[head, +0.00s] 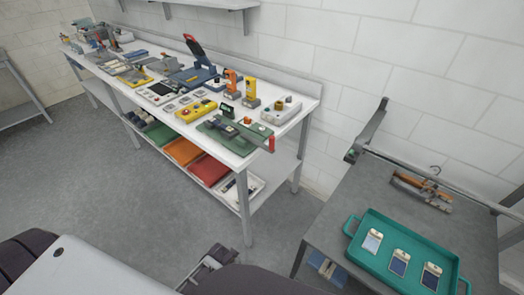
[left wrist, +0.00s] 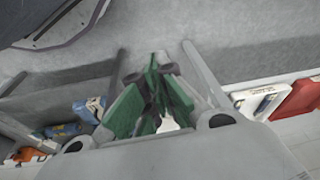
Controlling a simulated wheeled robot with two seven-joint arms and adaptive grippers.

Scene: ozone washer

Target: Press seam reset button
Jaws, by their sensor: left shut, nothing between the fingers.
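The workbench (head: 262,153) along the wall carries several small devices with buttons. A yellow box (head: 196,108) with buttons, a white box (head: 280,109) with a knob or button, and a green-based device (head: 236,131) stand toward its near end. I cannot tell which part is the seam reset button; labels are too small to read. My left gripper (head: 206,268) is low at the bottom of the head view, in front of the bench and apart from it. It also shows in the left wrist view (left wrist: 150,74), shut and empty. My right gripper is not in view.
Green, orange and red trays (head: 183,152) and a white bin lie on the bench's lower shelf. At the right, a grey table (head: 335,220) holds a teal tray (head: 370,262) with several cards. Grey floor (head: 130,215) is clear before the bench.

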